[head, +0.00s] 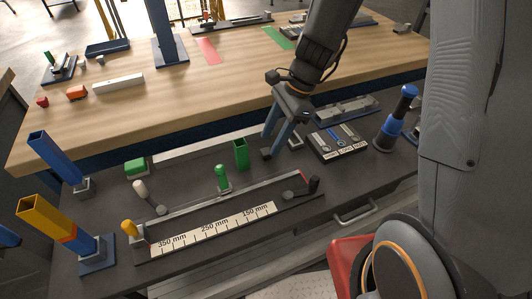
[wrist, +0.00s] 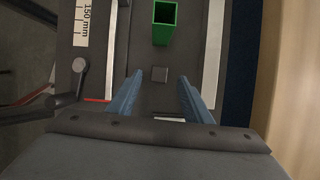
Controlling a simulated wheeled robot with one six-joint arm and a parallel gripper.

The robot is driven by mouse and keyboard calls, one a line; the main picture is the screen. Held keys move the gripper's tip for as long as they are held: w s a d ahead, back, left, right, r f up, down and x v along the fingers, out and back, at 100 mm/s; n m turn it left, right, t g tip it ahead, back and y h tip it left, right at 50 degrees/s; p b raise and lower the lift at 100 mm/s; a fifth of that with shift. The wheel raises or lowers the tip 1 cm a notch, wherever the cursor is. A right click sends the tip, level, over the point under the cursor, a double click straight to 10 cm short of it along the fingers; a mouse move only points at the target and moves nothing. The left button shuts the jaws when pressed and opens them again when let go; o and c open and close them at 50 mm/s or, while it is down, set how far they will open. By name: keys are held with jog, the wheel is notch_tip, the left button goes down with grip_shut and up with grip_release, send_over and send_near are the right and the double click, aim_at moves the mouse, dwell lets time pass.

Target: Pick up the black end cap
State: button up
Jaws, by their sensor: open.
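The black end cap (wrist: 159,74) appears as a small dark square block on the dark grey bench top. In the head view the cap (head: 266,153) lies just below my gripper's fingertips. My gripper (head: 274,147) points down with its blue fingers apart and nothing between them that I can see held. In the wrist view the cap appears centred between the two fingertips of my gripper (wrist: 160,79), with clear space on both sides. How far the fingertips are above it is hard to tell.
A green open tube (head: 241,154) stands left of the cap. A ruler fixture (head: 217,228) with a black knob (head: 313,185) lies in front. A labelled tray (head: 337,142) and a blue-black tool (head: 397,117) are at right. A wooden table (head: 180,90) is behind.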

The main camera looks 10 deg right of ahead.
aim_at(267, 151)
jog(key=shift+p+x, duration=0.3)
jog(key=shift+x, duration=1.65)
jog(key=shift+d, duration=0.2)
jog(key=c, duration=1.1)
